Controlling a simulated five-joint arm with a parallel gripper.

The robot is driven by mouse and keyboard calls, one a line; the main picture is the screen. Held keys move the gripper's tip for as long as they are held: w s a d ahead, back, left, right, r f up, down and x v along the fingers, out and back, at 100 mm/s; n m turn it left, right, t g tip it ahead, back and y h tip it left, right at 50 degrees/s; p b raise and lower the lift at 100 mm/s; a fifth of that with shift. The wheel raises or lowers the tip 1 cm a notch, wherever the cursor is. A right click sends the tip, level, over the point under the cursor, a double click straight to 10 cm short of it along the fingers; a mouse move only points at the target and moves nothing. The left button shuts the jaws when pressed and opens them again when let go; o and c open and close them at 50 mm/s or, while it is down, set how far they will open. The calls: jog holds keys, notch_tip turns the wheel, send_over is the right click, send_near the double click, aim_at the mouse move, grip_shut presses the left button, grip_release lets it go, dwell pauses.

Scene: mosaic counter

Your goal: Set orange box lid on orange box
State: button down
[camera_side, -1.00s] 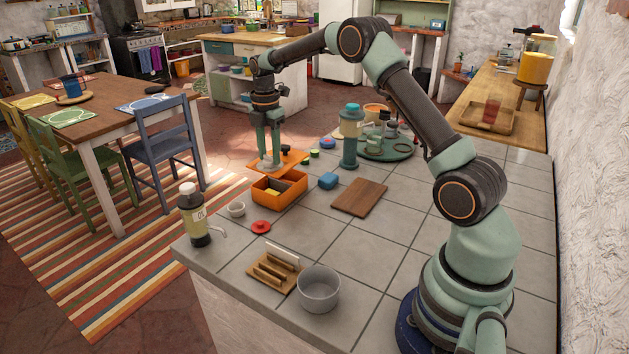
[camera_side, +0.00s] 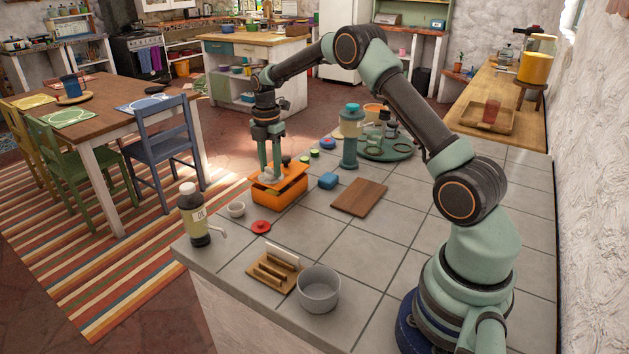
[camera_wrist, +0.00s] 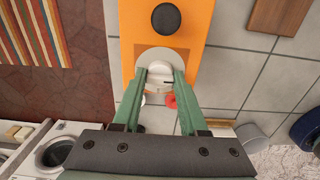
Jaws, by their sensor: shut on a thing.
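The orange box (camera_side: 282,196) stands on the tiled counter, left of the blue block.
A blue block (camera_side: 328,180), a wooden board (camera_side: 359,197) and a green-topped jar (camera_side: 350,140) are to the right.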

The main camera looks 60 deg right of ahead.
jog(key=shift+f, duration=0.9)
dwell(1.9)
jog(key=shift+c, duration=1.8)
grip_release()
jog(key=shift+r, duration=3.5)
